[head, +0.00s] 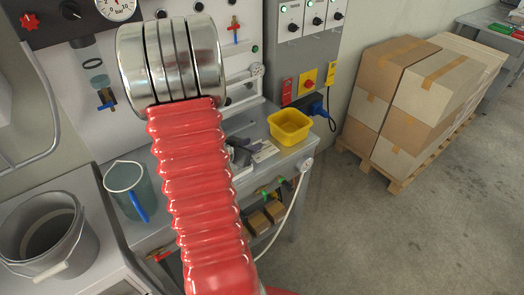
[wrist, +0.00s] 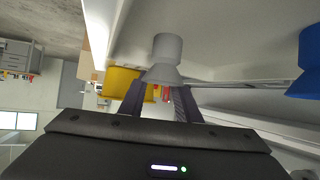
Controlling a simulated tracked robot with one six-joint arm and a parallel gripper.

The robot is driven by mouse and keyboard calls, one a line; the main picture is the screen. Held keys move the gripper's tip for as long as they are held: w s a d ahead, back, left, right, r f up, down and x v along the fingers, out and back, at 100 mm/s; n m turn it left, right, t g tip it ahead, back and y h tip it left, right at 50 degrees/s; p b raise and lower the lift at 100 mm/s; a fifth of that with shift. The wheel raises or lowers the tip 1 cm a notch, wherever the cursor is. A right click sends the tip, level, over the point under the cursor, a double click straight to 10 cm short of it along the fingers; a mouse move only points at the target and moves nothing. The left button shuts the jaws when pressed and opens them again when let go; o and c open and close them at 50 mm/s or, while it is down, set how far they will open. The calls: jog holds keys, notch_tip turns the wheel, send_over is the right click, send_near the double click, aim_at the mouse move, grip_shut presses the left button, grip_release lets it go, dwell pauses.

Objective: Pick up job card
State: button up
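A small white card with dark print (head: 264,151), which looks like the job card, lies on the grey bench near its front right corner, left of and nearer than the yellow tub. In the wrist view I cannot make out the card. My gripper (wrist: 160,95) shows there with its two dark fingers apart. A grey flared piece (wrist: 166,58) stands in front of the fingers and partly covers the gap. I cannot tell whether anything touches the fingers. In the head view my red ribbed arm covers much of the bench, and dark parts show just left of the card.
The yellow tub (head: 290,127) stands at the bench's right end; it also shows in the wrist view (wrist: 120,80). A clear jug (head: 128,190) and a grey bucket (head: 45,235) stand left. Stacked cartons (head: 425,90) are on a pallet. The floor at right is free.

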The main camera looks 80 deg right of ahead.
jog(key=shift+s+d+f, duration=0.15)
jog(key=shift+d+f, duration=0.1)
jog(key=shift+d, duration=0.2)
jog(key=shift+c, duration=0.6)
grip_shut()
